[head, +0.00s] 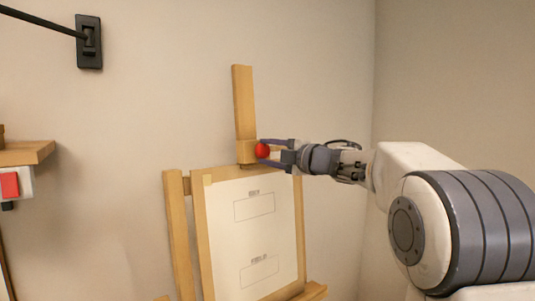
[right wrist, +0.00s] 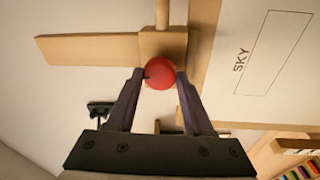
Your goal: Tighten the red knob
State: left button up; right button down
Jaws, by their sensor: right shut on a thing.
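The red knob (head: 262,151) sits on the side of the wooden clamp block (head: 246,152) on the easel's upright mast (head: 243,100). My right gripper (head: 268,153) reaches in from the right and is shut on the knob. In the right wrist view the red knob (right wrist: 160,72) lies between the two dark fingertips (right wrist: 157,76), against the wooden block (right wrist: 163,44). The knob's far side is hidden. My left gripper is in neither view.
A white board or sheet (head: 250,235) with printed boxes stands on the easel (head: 179,235) just below the gripper. A wooden shelf (head: 25,152) and red switch (head: 10,185) are at far left. A black wall bracket (head: 89,42) is at upper left. Wall space around the mast is clear.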

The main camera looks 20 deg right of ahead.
jog(key=shift+c, duration=1.5)
grip_release()
jog(key=b+v, duration=0.4)
jog(key=v, duration=0.6)
jog(key=shift+s, duration=0.25)
